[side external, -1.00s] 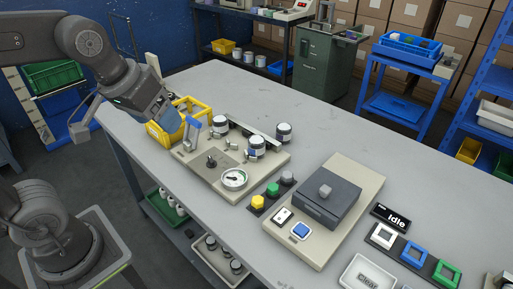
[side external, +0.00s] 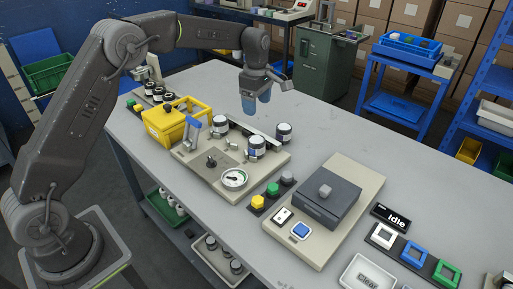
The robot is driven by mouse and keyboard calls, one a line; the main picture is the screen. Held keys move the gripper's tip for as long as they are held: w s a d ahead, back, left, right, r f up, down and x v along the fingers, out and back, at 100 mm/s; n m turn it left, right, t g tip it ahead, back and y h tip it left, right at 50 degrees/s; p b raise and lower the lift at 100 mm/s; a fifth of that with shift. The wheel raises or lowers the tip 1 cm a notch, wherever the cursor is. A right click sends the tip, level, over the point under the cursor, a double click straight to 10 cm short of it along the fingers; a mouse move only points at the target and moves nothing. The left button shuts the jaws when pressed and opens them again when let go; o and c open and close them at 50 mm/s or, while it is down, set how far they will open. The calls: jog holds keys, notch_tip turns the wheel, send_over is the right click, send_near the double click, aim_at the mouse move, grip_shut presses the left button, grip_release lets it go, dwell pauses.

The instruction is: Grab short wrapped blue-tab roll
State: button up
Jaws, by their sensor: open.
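Small white rolls with dark bands stand around the beige fixture plate (side external: 196,165): a left roll (side external: 220,126), a front roll (side external: 256,147) with some blue on it, and a right roll (side external: 284,132). The blue-tab roll cannot be identified surely at this size; the front roll shows the clearest blue. My gripper (side external: 257,103) points down above the table, behind and above these rolls. Its blue fingers are open, with nothing seen between them.
A yellow handled bin (side external: 164,126) sits left of the fixture, with several dark-topped rolls (side external: 158,94) behind it. A blue upright handle (side external: 192,133) rises from the fixture. A dark-lidded machine (side external: 322,201) and an "Idle" sign (side external: 390,217) are at right. The back right tabletop is clear.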

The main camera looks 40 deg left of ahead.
aim_at(257, 141)
notch_tip(257, 141, down, 14)
jog(key=shift+f, duration=0.25)
dwell(0.5)
jog(key=shift+c, duration=0.3)
jog(key=c, duration=0.7)
jog(key=shift+r, duration=0.15)
